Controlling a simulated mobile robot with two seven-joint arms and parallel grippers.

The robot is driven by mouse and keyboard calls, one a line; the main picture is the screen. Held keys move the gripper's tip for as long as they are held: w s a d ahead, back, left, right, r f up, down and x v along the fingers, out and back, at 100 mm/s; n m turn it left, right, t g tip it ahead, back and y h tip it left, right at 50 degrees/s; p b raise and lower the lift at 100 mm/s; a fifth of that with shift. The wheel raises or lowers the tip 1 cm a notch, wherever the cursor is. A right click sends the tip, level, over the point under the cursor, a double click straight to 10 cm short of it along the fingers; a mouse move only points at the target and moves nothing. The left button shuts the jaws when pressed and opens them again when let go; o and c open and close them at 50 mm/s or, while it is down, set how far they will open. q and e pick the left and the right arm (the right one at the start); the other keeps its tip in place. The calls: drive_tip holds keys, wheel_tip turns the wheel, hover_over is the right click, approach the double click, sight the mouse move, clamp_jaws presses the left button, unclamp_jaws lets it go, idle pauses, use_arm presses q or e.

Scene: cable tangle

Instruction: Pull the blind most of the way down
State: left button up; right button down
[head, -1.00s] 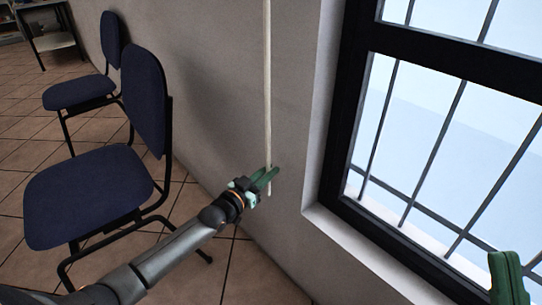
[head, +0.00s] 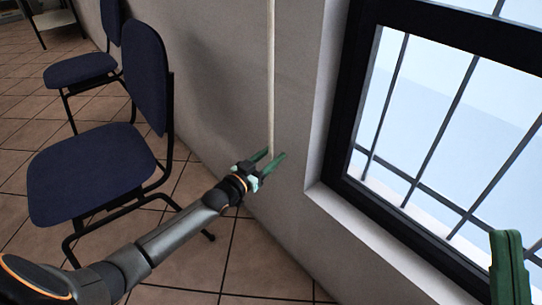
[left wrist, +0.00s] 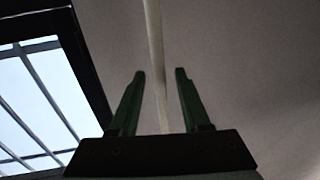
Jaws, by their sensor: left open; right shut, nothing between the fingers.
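A pale cord (head: 271,80) hangs down along the wall to the left of the window. My left gripper (head: 270,157) is open at the cord's lower end. In the left wrist view the cord (left wrist: 154,60) runs between or just behind the two open fingers (left wrist: 160,75), and neither finger is closed on it. The blind itself is not in view. My right gripper (head: 508,262) is shut and empty in front of the window at the lower right.
A black-framed window (head: 350,150) with bars and a pale sill (head: 375,240) is on the right. Two dark blue chairs (head: 90,178) stand on the tiled floor at the left. The wall around the cord is clear.

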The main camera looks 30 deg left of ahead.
use_arm(q)
drive_tip(key=s+a+p, duration=0.2)
drive_tip(key=s+p, duration=0.3)
drive_tip(key=s, duration=0.7)
drive_tip(key=shift+s+a, duration=0.15)
drive_tip(key=shift+a, duration=0.05)
